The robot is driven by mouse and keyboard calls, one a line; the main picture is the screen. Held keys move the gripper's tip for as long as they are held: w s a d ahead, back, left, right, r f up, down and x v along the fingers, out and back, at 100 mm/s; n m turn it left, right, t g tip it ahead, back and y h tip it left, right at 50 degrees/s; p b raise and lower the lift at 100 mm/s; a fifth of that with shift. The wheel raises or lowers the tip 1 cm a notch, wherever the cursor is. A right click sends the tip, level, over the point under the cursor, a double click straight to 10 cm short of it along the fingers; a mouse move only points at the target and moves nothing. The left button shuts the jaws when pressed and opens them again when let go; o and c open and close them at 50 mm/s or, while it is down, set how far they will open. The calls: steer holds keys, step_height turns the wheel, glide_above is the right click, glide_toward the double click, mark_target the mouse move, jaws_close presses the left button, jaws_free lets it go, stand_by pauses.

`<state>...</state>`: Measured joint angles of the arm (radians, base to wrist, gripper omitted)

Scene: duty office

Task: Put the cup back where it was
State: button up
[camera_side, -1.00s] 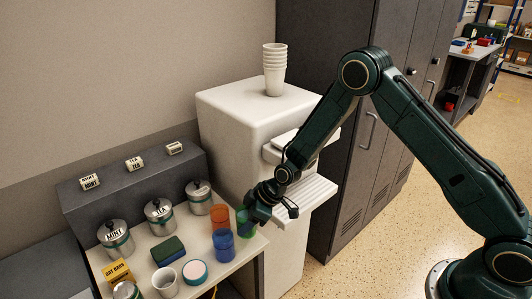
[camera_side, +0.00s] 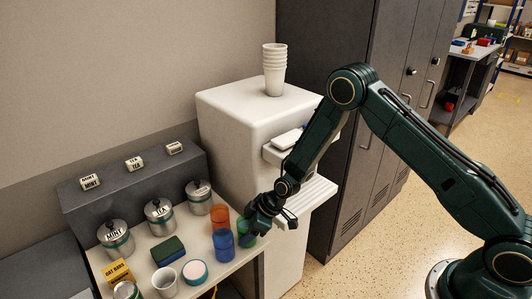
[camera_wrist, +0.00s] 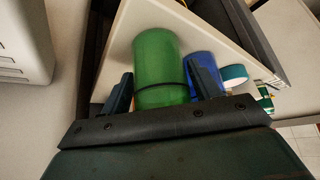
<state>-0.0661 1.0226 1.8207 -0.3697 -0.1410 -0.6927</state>
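A green cup (camera_side: 247,237) is at the right edge of the small white table (camera_side: 210,279), partly hidden by my gripper (camera_side: 259,222). In the wrist view the green cup (camera_wrist: 158,62) sits between the two fingers of my gripper (camera_wrist: 160,84), one finger close against each side. The cup looks upright. I cannot tell whether its base touches the table. An orange cup (camera_side: 220,214) and a blue cup (camera_side: 223,246) stand just left of it in the side view. The blue cup (camera_wrist: 203,72) shows beside the right finger in the wrist view.
A white dispenser (camera_side: 228,122) with a stack of pale cups (camera_side: 274,72) on top stands behind, its ribbed ledge (camera_side: 312,196) near my gripper.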

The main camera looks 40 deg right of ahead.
steer(key=shift+o, duration=0.6)
steer(key=shift+r, duration=0.1)
steer(key=shift+r, duration=0.15)
steer(key=v, duration=0.7)
steer(key=shift+d+r, duration=0.1)
